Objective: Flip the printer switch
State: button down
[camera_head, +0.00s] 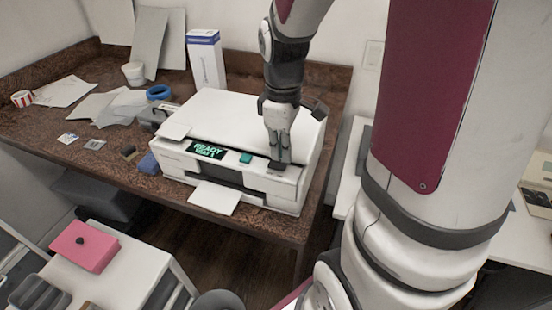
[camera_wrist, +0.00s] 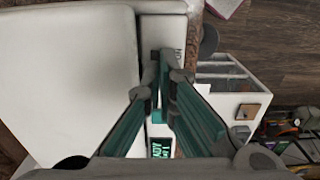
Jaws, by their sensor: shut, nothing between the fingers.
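The white printer (camera_head: 232,112) stands on the brown desk, with a lit display (camera_head: 207,150) whose first line reads READY and a green button (camera_head: 245,158) on its front panel. The dark printer switch (camera_head: 277,166) is at the right end of that panel, partly hidden by my fingers. My gripper (camera_head: 281,158) points down over it, shut and empty. In the wrist view, the closed fingertips (camera_wrist: 165,66) are over the white panel strip beside dark lettering, and the display (camera_wrist: 161,148) shows lower down. I cannot tell whether the fingertips touch the switch.
The brown desk (camera_head: 55,119) holds papers, a blue tape roll (camera_head: 158,92), a white cup (camera_head: 133,73) and a tall white-blue box (camera_head: 206,62) behind the printer. A paper sheet (camera_head: 214,197) sticks out in front. A pink box (camera_head: 84,246) sits on a low white table.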

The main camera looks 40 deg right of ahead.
aim_at(280, 167)
jog(key=shift+r+p, duration=1.6)
jog(key=shift+r, duration=0.75)
jog(key=s+a+r+m+t, duration=0.5)
jog(key=s+a+r, duration=0.6)
jog(key=r, duration=0.3)
jog(key=shift+s+a+r+m+t, duration=0.15)
jog(key=shift+s+m+t, duration=0.15)
jog(key=shift+s+m, duration=0.45)
jog(key=shift+w, duration=0.2)
